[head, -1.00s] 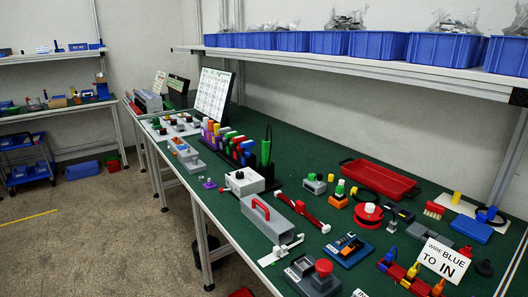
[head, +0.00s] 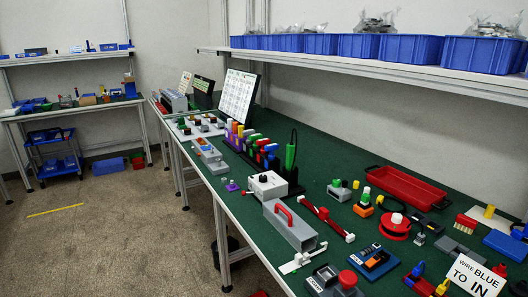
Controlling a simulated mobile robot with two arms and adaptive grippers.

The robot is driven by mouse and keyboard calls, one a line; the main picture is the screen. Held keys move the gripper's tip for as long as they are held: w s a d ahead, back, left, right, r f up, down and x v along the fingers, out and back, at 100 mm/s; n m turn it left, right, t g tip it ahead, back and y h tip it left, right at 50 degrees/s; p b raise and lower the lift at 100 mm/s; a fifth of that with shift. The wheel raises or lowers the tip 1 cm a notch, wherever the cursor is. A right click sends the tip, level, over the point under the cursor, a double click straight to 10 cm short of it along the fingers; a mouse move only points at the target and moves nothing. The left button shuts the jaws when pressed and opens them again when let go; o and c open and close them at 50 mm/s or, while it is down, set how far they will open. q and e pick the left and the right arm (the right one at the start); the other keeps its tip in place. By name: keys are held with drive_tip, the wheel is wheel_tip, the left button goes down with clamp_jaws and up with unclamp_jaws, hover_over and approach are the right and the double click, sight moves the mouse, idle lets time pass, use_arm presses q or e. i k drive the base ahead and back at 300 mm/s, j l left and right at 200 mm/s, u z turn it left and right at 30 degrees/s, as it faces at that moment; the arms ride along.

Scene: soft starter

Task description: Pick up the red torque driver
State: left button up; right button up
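A row of upright tools with coloured handles stands in a dark rack (head: 256,164) on the green bench. One red-handled tool (head: 262,142) shows in this row, between green and blue ones. It is small here, and I cannot tell for certain that it is the red torque driver. A larger green tool (head: 291,152) with a black cord stands at the near end of the row. Neither of my grippers is in view.
Bare floor (head: 120,225) lies left.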

sight(262, 143)
drive_tip(key=z, duration=0.45)
drive_tip(key=i+j+z, duration=0.15)
drive_tip(key=j+z, duration=0.15)
drive_tip(key=i+j+z, duration=0.15)
drive_tip(key=j+z, duration=0.15)
drive_tip(key=i+j+z, duration=0.1)
drive_tip(key=j+z, duration=0.55)
drive_tip(key=i+j, duration=0.05)
drive_tip(key=j, duration=0.05)
